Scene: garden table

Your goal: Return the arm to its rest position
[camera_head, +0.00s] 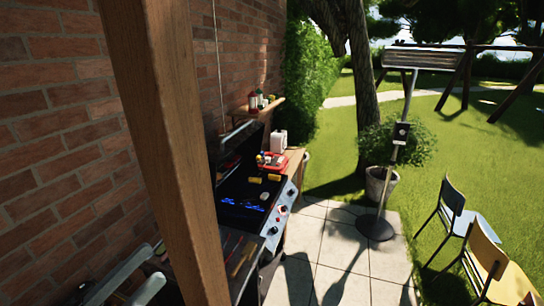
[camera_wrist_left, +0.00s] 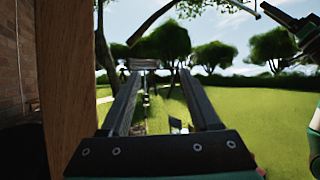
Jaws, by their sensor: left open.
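My left gripper (camera_head: 156,263) shows at the lower left of the head view as two pale grey fingers beside a wooden post, set apart from each other. In the left wrist view its two dark fingers (camera_wrist_left: 158,70) stand wide apart with nothing held between them. The lawn and trees show beyond the fingers. The left arm behind the gripper is mostly out of the head view.
The wooden post (camera_head: 165,130) stands close to the left gripper, also at left in the wrist view (camera_wrist_left: 66,90). A grill (camera_head: 245,200) and brick wall (camera_head: 60,150) lie beyond. A heater (camera_head: 400,130) and chairs (camera_head: 492,260) stand right. The paving is open.

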